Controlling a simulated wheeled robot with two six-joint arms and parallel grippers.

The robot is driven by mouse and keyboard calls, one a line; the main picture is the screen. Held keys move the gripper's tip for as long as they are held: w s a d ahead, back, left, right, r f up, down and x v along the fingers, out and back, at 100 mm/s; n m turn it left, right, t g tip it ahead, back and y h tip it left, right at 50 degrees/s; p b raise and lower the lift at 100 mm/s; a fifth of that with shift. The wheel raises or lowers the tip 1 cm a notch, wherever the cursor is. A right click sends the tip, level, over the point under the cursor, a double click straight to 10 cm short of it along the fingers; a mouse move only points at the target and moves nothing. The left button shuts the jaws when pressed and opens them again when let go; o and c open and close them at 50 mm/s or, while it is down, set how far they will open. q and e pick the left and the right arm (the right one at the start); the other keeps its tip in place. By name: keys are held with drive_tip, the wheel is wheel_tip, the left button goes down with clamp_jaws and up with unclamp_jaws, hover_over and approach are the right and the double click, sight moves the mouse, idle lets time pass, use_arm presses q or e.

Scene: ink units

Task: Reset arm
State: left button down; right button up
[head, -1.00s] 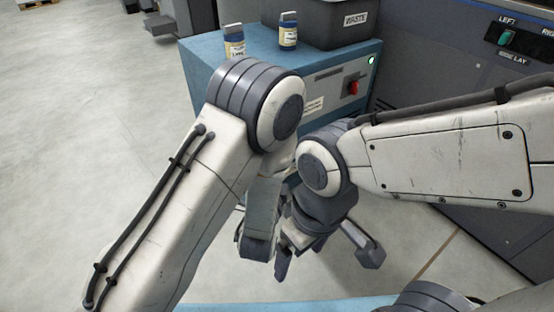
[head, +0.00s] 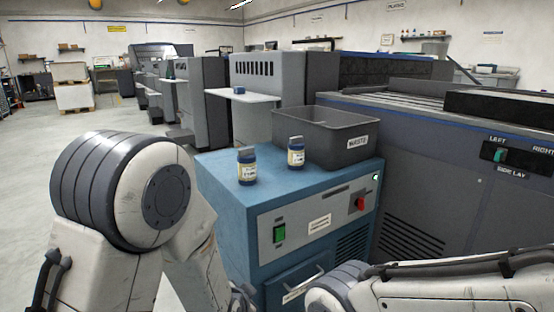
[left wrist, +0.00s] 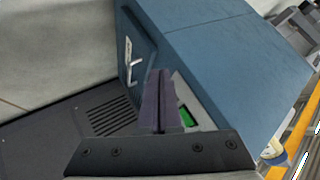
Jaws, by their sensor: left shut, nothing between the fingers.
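My left gripper (left wrist: 158,100) shows in the left wrist view, its two dark fingers together with nothing between them. It is in front of the blue cabinet, near the green switch (left wrist: 187,117) and the drawer handle (left wrist: 132,66). I cannot tell whether it touches the cabinet. In the head view my left arm rises at the lower left and its gripper is not clearly visible. My right arm lies along the bottom right, and its gripper is out of view.
The blue cabinet (head: 225,188) carries two blue-labelled bottles (head: 247,167) (head: 296,153) and a grey waste bin (head: 327,140). A dark machine (head: 450,172) stands close on the right. Open floor (head: 35,150) lies at the left.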

use_arm(q)
drive_tip(key=s+a+r+n+g+y, duration=0.1)
drive_tip(key=s+a+r+n+g, duration=0.2)
drive_tip(key=s+a+n+g, duration=0.75)
drive_tip(key=s+d+r+m+p, duration=0.4)
drive_tip(key=s+d+r+p, duration=0.3)
drive_tip(key=r, duration=0.3)
drive_tip(key=s+d+r+m+p, duration=0.5)
drive_tip(key=s+d+r+p, duration=0.15)
drive_tip(key=s+r, duration=0.25)
wheel_tip(320, 180, up, 38)
drive_tip(key=p, duration=3.8)
drive_tip(key=shift+s+a+h, duration=0.3)
drive_tip(key=shift+s+a, duration=0.05)
drive_tip(key=shift+s, duration=0.1)
drive_tip(key=shift+f+n+t, duration=0.1)
drive_tip(key=shift+n+t, duration=0.15)
